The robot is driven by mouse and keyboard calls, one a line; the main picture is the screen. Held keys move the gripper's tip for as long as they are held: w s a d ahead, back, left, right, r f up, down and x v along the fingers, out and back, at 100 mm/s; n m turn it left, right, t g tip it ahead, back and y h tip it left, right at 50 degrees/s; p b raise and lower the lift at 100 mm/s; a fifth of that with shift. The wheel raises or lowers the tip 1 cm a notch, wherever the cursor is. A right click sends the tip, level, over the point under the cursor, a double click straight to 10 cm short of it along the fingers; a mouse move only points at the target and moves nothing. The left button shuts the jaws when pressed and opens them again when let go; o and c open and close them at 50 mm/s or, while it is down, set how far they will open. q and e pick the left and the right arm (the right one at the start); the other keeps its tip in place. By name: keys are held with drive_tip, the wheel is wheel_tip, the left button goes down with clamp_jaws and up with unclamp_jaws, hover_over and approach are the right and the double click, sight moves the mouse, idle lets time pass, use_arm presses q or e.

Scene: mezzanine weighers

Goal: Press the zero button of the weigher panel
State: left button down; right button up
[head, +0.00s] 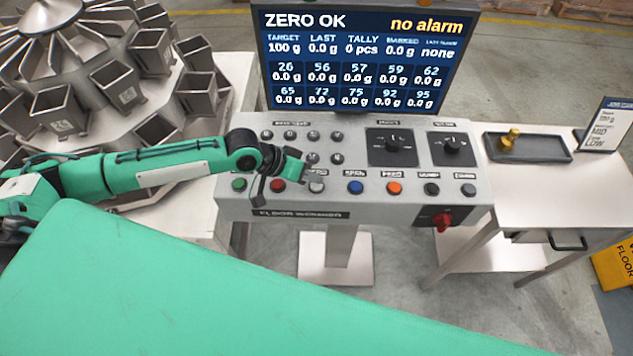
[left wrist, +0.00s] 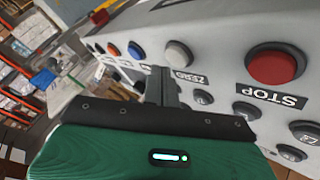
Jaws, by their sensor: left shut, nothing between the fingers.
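The weigher panel (head: 290,209) is a grey sloped box with a row of coloured buttons. The zero button (head: 316,187) is the pale one between the red stop button (head: 277,186) and the blue button (head: 355,187). In the left wrist view the zero button (left wrist: 178,54) has a ZERO label (left wrist: 190,78) by it. My left gripper (head: 303,178) is shut and empty, its tips just above and left of the zero button in the head view. In the left wrist view the fingers (left wrist: 161,82) end close beside it; contact cannot be told. My right gripper is not in view.
The screen (head: 360,55) reads ZERO OK and no alarm. Small dark buttons (head: 313,158), two dark knobs (head: 391,146) and a red switch (head: 442,220) are on the panel. A steel multihead weigher (head: 62,120) stands left. A side table (head: 535,182) holds a tray (head: 548,155) at right.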

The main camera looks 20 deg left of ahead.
sight(312, 186)
use_arm(q)
wheel_tip(312, 186, up, 5)
drive_tip(key=p, duration=0.5)
drive_tip(key=shift+r, duration=0.1)
idle(0.7)
